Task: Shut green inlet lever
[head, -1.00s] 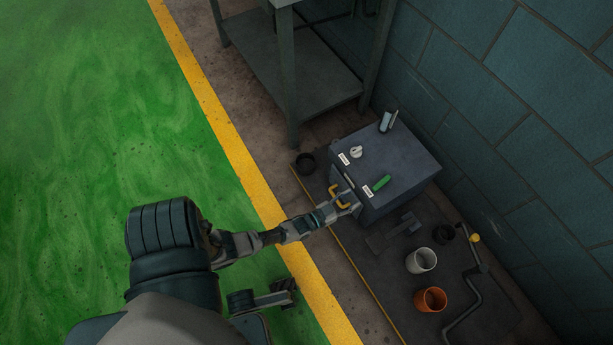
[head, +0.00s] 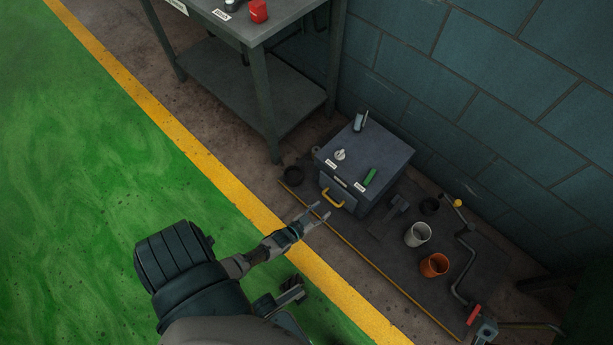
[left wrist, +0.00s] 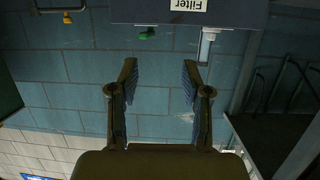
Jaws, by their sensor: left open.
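The green lever (head: 370,177) lies on top of the dark grey box (head: 385,160), near its right front edge. A small white label is beside it. What looks like the same lever (left wrist: 148,33) shows small in the left wrist view, which is upside down. My left gripper (head: 320,214) is open and empty in front of the box, apart from its yellow handle (head: 334,201) and from the lever. Its two spread fingers (left wrist: 158,82) show in the left wrist view with nothing between them.
A white knob (head: 340,154) and a grey upright handle (head: 360,121) are also on the box. A white cup (head: 417,234), an orange cup (head: 434,265) and a crank pipe (head: 462,260) stand to the right. A metal bench (head: 265,90) is behind left. The green floor is clear.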

